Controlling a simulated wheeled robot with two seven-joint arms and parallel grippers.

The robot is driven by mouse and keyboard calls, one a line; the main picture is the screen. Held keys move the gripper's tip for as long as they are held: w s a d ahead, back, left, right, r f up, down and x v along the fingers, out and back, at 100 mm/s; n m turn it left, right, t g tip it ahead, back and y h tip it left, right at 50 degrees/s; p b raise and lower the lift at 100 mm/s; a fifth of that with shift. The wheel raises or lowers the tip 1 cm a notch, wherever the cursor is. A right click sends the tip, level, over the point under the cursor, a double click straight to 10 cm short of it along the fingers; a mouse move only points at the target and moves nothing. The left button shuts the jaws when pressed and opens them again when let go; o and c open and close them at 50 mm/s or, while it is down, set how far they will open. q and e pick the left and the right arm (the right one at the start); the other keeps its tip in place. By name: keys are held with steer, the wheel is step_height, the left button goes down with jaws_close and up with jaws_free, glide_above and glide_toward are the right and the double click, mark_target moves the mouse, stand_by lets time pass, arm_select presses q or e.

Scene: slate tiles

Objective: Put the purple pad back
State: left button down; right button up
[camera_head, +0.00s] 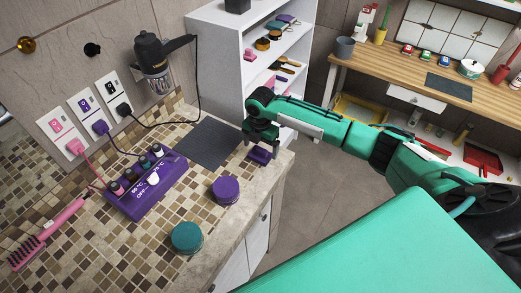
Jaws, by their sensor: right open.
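A small dark purple block (260,154), which looks like the purple pad, sits near the right edge of the tiled counter (205,215). My right gripper (261,140) is just above it, pointing down, with its jaws open. I cannot tell whether the fingers touch the block, and the gripper partly covers it from above. A round purple tub (225,190) and a round teal tub (187,238) stand nearer on the counter. My left gripper is not in view.
A dark grey mat (208,143) lies bare beside the gripper. A purple control box (146,188) with several bottles, a pink brush (45,236) and a hair dryer (155,55) are at the left. A white shelf (222,50) with colored items stands behind. A wooden desk (400,70) is at the right.

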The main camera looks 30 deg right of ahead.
mark_target(261, 149)
step_height(261, 149, up, 10)
steer(key=b, duration=0.2)
steer(key=shift+r, duration=0.15)
stand_by(0.4)
